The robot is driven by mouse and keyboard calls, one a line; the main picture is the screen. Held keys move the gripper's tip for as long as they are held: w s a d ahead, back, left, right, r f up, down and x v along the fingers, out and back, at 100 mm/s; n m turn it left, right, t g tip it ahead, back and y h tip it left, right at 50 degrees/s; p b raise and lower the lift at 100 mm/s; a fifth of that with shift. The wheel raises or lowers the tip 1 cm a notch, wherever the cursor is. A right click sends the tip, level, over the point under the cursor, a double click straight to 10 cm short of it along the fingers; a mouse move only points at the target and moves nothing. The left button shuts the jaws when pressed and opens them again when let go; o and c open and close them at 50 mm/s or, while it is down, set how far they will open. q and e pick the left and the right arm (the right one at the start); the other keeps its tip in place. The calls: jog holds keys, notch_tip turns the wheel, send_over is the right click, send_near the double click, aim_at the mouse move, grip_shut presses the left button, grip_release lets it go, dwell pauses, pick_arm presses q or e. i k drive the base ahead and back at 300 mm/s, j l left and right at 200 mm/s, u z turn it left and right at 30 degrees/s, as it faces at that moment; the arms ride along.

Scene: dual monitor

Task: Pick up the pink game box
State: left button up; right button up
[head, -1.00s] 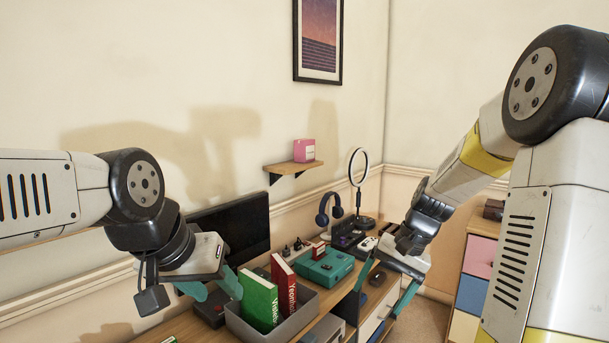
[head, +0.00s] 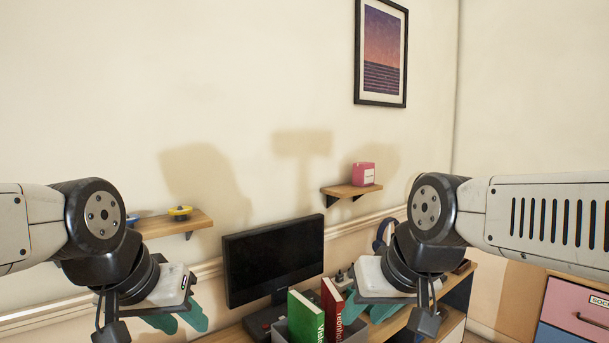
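A small pink box (head: 363,175) stands on a wooden wall shelf (head: 351,191) at the right of centre in the head view. My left gripper (head: 182,321) hangs at the lower left, with its teal fingers apart and nothing seen between them. My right gripper (head: 368,309) is at the lower middle, below the shelf and away from the pink box. Its teal fingers show apart, with nothing seen between them, though the wrist hides part of it.
A dark monitor (head: 274,258) stands on the desk between my grippers. Green (head: 305,318) and red (head: 332,308) books stand before it. Headphones (head: 381,237) are partly hidden by my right arm.

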aim_at(363, 173)
jog(key=i+l+u, duration=0.15)
jog(key=l+u, duration=0.15)
jog(key=u, duration=0.15)
jog(key=i+l+u, duration=0.1)
jog(key=l+u, duration=0.65)
jog(key=u, duration=0.2)
